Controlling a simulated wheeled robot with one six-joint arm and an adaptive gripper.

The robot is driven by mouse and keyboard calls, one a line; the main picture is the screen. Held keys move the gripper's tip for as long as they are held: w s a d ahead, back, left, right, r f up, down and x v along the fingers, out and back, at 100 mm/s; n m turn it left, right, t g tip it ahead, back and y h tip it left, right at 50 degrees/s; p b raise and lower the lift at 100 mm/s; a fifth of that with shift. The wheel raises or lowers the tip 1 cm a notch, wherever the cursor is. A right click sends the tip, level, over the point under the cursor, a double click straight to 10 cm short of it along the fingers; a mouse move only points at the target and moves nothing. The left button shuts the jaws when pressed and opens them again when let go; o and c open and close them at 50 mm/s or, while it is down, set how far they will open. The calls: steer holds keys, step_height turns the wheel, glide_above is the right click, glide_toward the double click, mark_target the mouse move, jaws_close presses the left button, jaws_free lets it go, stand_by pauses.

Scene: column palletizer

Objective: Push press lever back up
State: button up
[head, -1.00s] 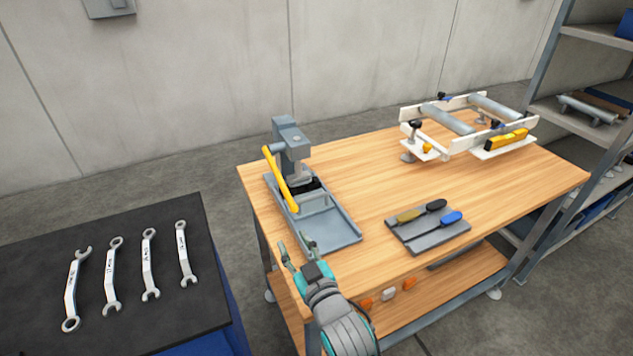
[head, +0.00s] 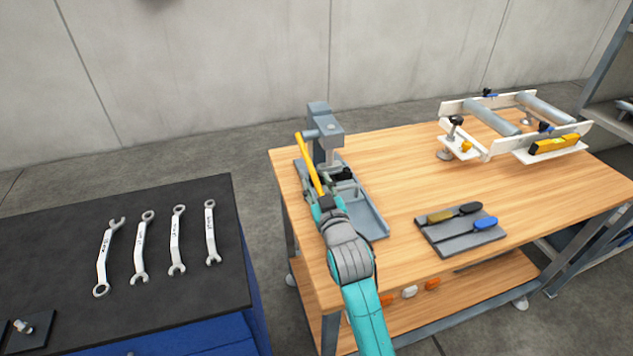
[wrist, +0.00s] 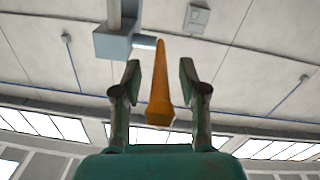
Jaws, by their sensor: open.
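The grey press (head: 325,125) stands at the left end of the wooden workbench. Its yellow lever (head: 308,163) slants downward from the pivot on the press's left side toward me. My gripper (head: 326,203) is at the lower end of the lever, and my wrist hides part of the press tray (head: 372,218). In the wrist view the lever (wrist: 160,85) shows orange between the two spread fingers of my gripper (wrist: 160,68), with a visible gap on each side. The grey press head (wrist: 115,42) is above it.
A grey tray (head: 458,242) with two handled tools lies right of the press. A white roller frame (head: 480,150) stands at the back right. A dark cabinet top (head: 70,240) with several wrenches is at the left. The bench middle is clear.

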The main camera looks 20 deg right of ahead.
steer(key=shift+w, duration=0.6)
jaws_close()
